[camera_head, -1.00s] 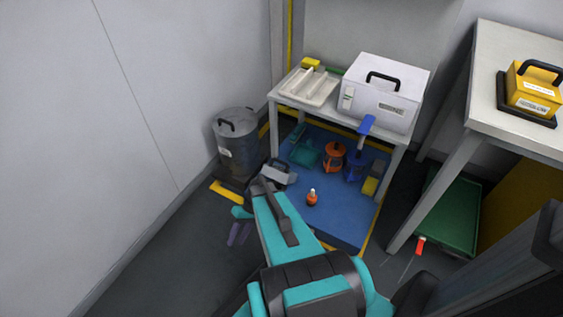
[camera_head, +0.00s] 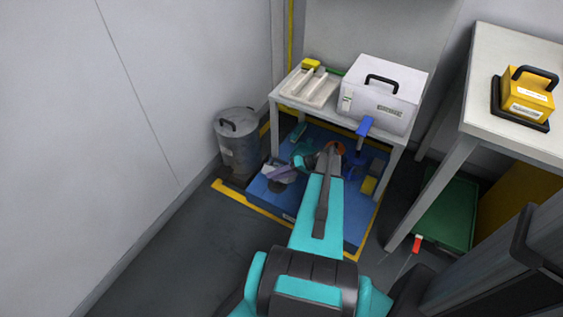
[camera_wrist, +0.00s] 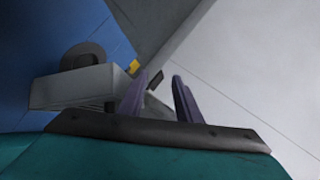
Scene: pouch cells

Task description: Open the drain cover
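A light grey block (camera_head: 272,180) stands at the left of the blue platform under the bench. It is partly hidden by my gripper, and I cannot tell for certain whether it is the drain cover. In the wrist view the grey block (camera_wrist: 70,90) fills the left middle, with a dark round part (camera_wrist: 85,55) on top. My gripper (camera_head: 282,172) has purple fingers and is over or beside the block. In the wrist view my gripper (camera_wrist: 160,95) has its fingers apart, with the block's end close to the left finger. I see nothing held between them.
A metal bin (camera_head: 238,140) stands left of the blue platform (camera_head: 262,198). A bench (camera_head: 345,122) with a white case (camera_head: 385,92) and pale trays (camera_head: 310,88) is above. Blue (camera_head: 355,165) and yellow items crowd the platform's right. Floor at front left is clear.

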